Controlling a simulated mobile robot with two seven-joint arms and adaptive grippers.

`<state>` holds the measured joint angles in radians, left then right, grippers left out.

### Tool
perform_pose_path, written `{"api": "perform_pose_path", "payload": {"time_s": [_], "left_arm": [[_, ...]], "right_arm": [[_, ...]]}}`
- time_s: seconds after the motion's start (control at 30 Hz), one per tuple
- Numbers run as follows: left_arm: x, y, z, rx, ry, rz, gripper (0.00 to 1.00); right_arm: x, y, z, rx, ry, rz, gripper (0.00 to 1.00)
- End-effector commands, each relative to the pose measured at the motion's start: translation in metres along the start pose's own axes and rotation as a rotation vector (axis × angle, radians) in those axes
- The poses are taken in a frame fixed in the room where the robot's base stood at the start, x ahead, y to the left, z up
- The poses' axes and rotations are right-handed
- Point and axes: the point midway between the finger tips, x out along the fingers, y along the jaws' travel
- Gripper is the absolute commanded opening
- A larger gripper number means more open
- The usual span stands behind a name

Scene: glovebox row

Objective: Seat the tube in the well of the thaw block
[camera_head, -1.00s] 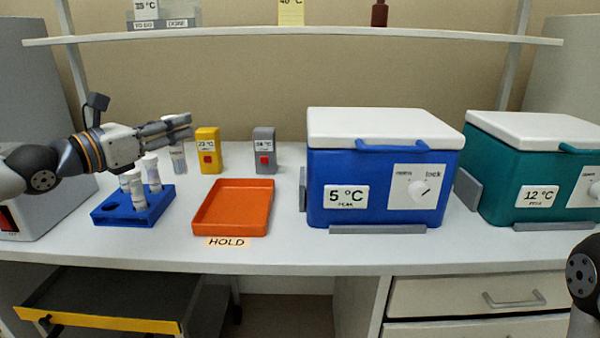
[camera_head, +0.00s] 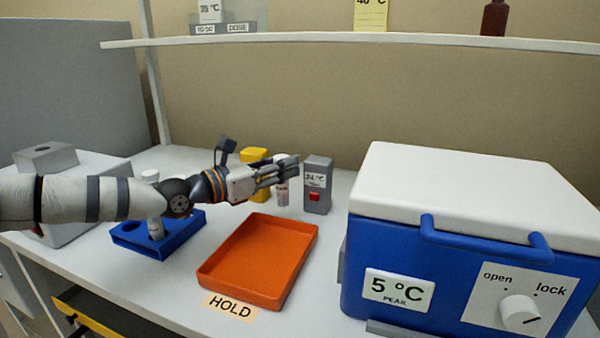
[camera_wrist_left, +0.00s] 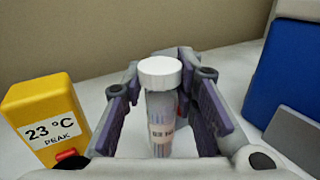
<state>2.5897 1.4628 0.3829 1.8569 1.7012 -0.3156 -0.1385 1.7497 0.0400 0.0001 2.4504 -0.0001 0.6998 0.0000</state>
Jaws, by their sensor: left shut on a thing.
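My left gripper (camera_head: 288,170) is shut on a clear tube with a white cap. The tube (camera_head: 281,191) hangs upright between the fingers, and its white cap (camera_wrist_left: 160,70) and labelled body show in the left wrist view. In the head view the fingers partly cover it, between the yellow and grey units. A grey block (camera_head: 45,157) with a dark opening in its top stands at the far left, on or behind a grey device; it looks like the thaw block, but no label shows. My right gripper is out of view.
An orange tray (camera_head: 258,262) lies in front of the gripper. A yellow unit (camera_wrist_left: 45,120) and a grey unit (camera_head: 317,185) stand close by. A blue 5 °C box (camera_head: 400,262) fills the right; a shelf (camera_head: 380,41) runs above.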

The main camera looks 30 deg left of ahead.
Motion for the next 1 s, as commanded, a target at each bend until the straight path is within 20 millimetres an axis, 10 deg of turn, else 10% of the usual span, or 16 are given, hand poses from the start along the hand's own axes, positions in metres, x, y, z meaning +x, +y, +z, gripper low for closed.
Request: {"api": "perform_pose_path", "payload": {"time_s": [0.13,0.47,0.5,0.57,1.0], "left_arm": [[0.000,-0.003,-0.039,-0.008,0.015,0.004,0.00],[-0.001,-0.003,-0.036,-0.002,0.004,0.004,0.00],[-0.001,-0.003,-0.036,-0.001,0.003,0.004,0.31],[-0.001,-0.003,-0.035,-0.001,0.002,0.004,0.45],[-0.010,-0.002,-0.026,-0.003,-0.008,0.006,0.47]], "right_arm": [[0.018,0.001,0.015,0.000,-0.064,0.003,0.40],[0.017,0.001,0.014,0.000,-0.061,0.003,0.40],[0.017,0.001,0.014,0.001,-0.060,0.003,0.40],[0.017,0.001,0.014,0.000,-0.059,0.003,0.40],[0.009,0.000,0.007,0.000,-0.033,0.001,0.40]]}}
